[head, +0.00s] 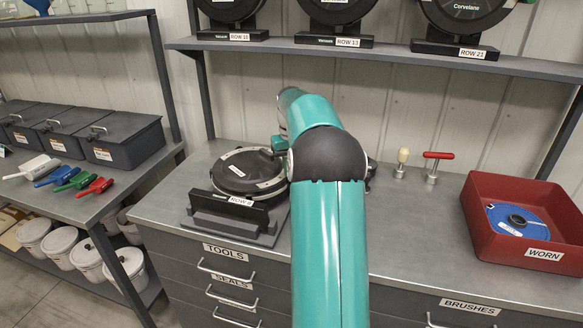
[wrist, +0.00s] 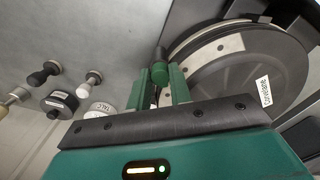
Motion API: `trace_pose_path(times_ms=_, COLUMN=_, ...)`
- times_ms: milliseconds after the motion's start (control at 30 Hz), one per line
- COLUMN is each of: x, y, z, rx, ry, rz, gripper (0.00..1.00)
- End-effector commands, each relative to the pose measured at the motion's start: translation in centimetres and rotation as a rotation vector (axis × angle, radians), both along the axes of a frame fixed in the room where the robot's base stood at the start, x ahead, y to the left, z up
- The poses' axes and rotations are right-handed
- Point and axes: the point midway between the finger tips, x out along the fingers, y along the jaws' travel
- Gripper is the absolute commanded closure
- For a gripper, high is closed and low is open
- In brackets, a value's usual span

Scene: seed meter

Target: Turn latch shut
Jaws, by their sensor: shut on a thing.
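The seed meter (head: 245,172), a round dark-lidded unit labelled ROW 8, sits on the grey bench left of my arm. In the wrist view its lid (wrist: 235,85) fills the upper right. The latch (wrist: 160,73), with a green rounded knob, stands at the lid's rim. My gripper (wrist: 159,88) has its two green fingers on either side of the latch knob, shut on it. In the head view my arm hides the fingers and the latch. How far the latch is turned cannot be told.
A red WORN bin (head: 520,225) with a blue disc stands at the right. A red-handled tool (head: 434,165) and a cream-knobbed tool (head: 402,162) stand behind. A TALC container (wrist: 100,110) is near my gripper. The shelf (head: 390,55) holds more meters overhead.

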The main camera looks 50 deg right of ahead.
Motion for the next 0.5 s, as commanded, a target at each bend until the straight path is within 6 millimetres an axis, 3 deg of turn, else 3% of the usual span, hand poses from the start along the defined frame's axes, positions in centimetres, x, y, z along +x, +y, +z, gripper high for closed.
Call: trace_pose_path(times_ms=500, x=0.02, y=-0.09, z=0.15, rx=-0.003, ry=-0.002, rz=0.483, gripper=1.0)
